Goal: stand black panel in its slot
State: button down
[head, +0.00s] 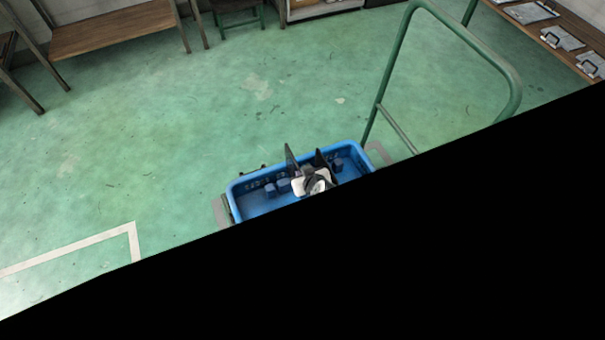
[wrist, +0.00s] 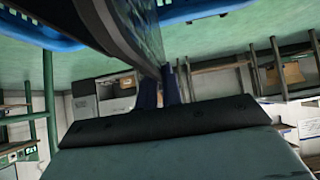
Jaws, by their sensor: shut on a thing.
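My gripper (head: 312,184) is over the blue tray (head: 243,186) in the head view. In the wrist view its two dark blue fingers (wrist: 160,88) are close together, shut on the edge of the black panel (wrist: 115,28). The panel runs from the fingers to the top of that view. In the head view two thin dark upright shapes, one grey (head: 291,159) and one black (head: 320,158), show beside my gripper; I cannot tell which is held. Blue slot blocks (head: 270,190) stand on the tray floor. The panel's lower edge and its slot are hidden.
The tray is by a green tubular handle (head: 390,75). The green floor left of the tray is clear. Black covers the head view's lower right.

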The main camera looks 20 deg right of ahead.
jog(key=shift+f, duration=0.1)
dwell(0.3)
jog(key=shift+s+f+b, duration=0.15)
jog(key=shift+f+b, duration=0.95)
jog(key=shift+b, duration=0.1)
jog(key=shift+s+f+b, duration=0.15)
jog(key=shift+f+b, duration=0.95)
jog(key=shift+b, duration=0.05)
jog(key=shift+r+p, duration=0.25)
jog(key=shift+p, duration=0.15)
jog(key=shift+w+r+p, duration=0.15)
jog(key=shift+r+p, duration=1.05)
